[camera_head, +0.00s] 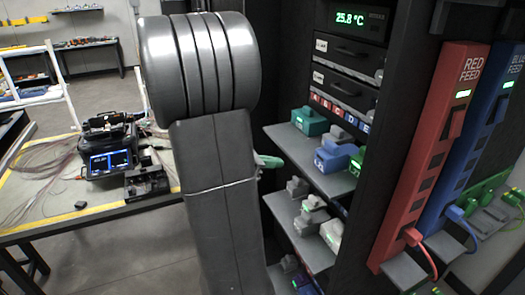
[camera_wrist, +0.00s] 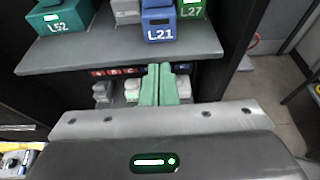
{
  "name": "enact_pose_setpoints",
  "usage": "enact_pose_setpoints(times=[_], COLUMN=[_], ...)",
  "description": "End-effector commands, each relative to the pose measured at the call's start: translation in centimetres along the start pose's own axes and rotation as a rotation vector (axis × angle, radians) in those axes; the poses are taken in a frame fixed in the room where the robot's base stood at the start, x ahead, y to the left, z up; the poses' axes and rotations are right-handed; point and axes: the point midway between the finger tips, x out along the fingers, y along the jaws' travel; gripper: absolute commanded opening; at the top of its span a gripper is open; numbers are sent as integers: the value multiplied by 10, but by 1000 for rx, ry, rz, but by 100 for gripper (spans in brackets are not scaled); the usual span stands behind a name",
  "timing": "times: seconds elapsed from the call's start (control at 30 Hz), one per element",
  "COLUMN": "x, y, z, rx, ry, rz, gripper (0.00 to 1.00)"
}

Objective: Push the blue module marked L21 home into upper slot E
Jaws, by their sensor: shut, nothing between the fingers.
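The blue module marked L21 (camera_wrist: 159,24) stands on the upper shelf (camera_wrist: 120,48) in the wrist view, its front further forward than the green L27 module (camera_wrist: 191,9) on its right. In the head view a blue module (camera_head: 332,159), which seems to be the same one, sits on the upper shelf. My gripper (camera_wrist: 165,70) is shut and empty, its green fingertips together. It points at the rack below the module in the wrist view, apart from it. In the head view the gripper (camera_head: 269,161) is left of the shelf, mostly hidden behind my arm. The slot behind L21 is hidden.
A teal module marked L52 (camera_wrist: 58,19) and a grey module (camera_wrist: 126,11) stand left of L21. A lower shelf holds several grey and white modules (camera_head: 332,234). The red feed strip (camera_head: 432,150) and blue feed strip (camera_head: 470,150) stand at the rack's right, with cables.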

Motion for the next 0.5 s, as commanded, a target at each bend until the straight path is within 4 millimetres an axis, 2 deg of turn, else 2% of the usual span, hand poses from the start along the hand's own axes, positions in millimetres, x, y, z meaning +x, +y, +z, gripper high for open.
enact_pose_setpoints(times=[0.27,0.5], x=[5,18], y=[0,0], z=[-2,-2], rx=[2,3], ry=[1,0], rz=[-2,-2], gripper=[0,0])
